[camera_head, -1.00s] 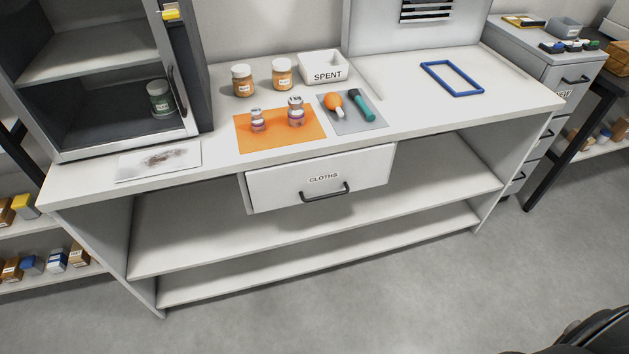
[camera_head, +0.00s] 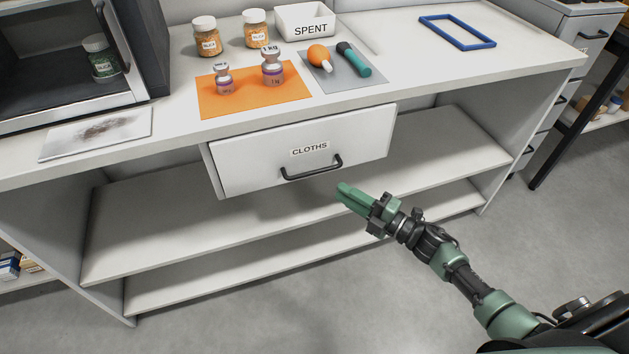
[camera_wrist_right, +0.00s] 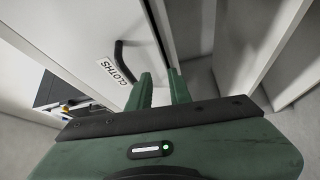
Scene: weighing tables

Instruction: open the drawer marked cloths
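The drawer marked CLOTHS (camera_head: 250,165) hangs under the white bench top, with a white front and a black bar handle (camera_head: 312,170). It looks shut. In the right wrist view the drawer front (camera_wrist_right: 95,30) and its handle (camera_wrist_right: 119,50) lie ahead of the fingers, to the left of them. My right gripper (camera_head: 345,191) is green, just below and right of the handle in the head view, and apart from it. In the right wrist view its two fingers (camera_wrist_right: 160,83) stand apart with nothing between them. My left gripper is not in view.
The bench top (camera_head: 420,80) holds an orange mat (camera_head: 215,108) with two weights, a grey mat (camera_head: 345,85) with tools, jars, a SPENT tray (camera_head: 284,30) and a blue frame (camera_head: 455,43). Open shelves (camera_head: 150,215) lie below the drawer. The floor in front is clear.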

